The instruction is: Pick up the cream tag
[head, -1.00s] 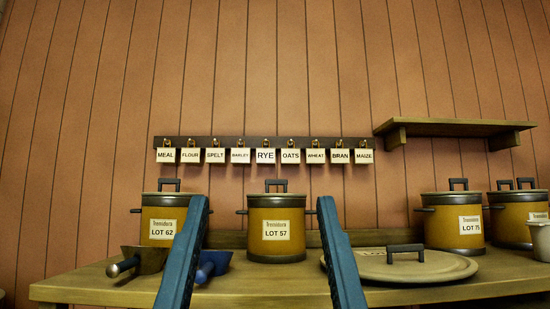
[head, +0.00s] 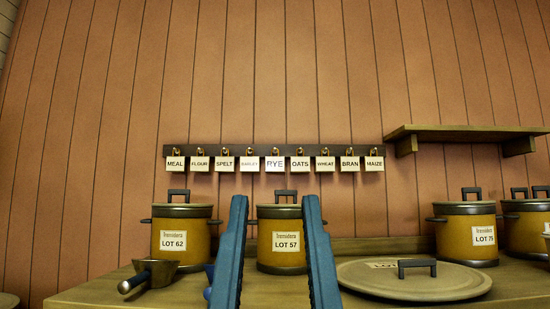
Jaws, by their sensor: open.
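Several cream to off-white tags hang in a row from hooks on a dark rail (head: 275,150) on the wall, lettered MEAL (head: 175,164) at the left to MAIZE (head: 374,164) at the right. The RYE tag (head: 275,165) in the middle looks slightly whiter and larger than its neighbours, the BARLEY tag (head: 250,164) and the OATS tag (head: 300,163). I cannot tell which single tag is the cream one. My gripper (head: 275,201) is open and empty, its two blue fingers pointing up, with the tips below the RYE tag in the picture.
Below on the wooden bench (head: 85,297) stand yellow pots, among them LOT 62 (head: 184,218) and LOT 57 (head: 265,215), partly behind my fingers. A dark scoop (head: 153,273) and a round lid (head: 440,282) lie in front. A shelf (head: 465,133) juts out at the right.

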